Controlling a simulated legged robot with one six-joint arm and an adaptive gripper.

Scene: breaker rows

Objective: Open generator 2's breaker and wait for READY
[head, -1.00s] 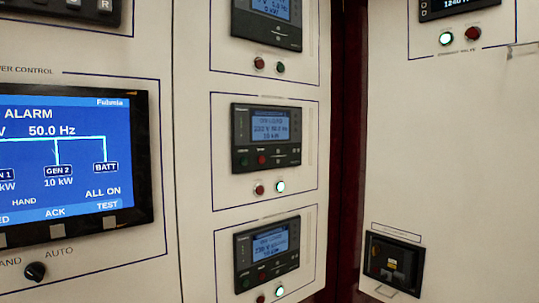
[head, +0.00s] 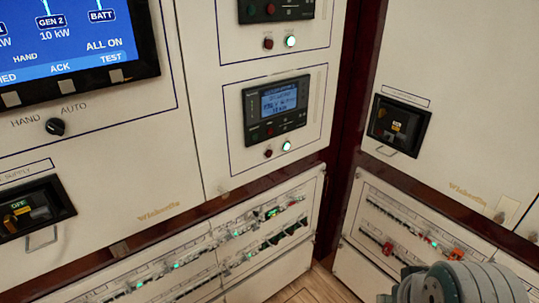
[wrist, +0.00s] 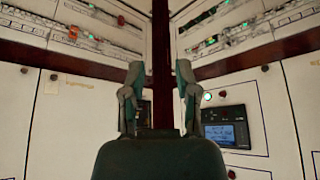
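Rows of small breakers with green lights fill the low left panel (head: 240,275); one row (head: 270,212) runs along its top. More breakers, some red or orange, sit in the low right panel (head: 400,230). I cannot read which one is generator 2's. The blue power control screen (head: 75,35) shows GEN 2 at 10 kW and ALL ON; no READY shows on its visible part. In the wrist view, which looks inverted, my gripper (wrist: 159,68) has its two fingers apart with nothing between them. It is clear of the panels.
A HAND/AUTO knob (head: 55,127) sits below the screen. Generator-type controllers (head: 275,108) with lit green lamps are on the middle panel. Black recessed switch units sit at left (head: 35,208), showing OFF, and right (head: 398,125). A dark red corner post (head: 350,130) divides the walls.

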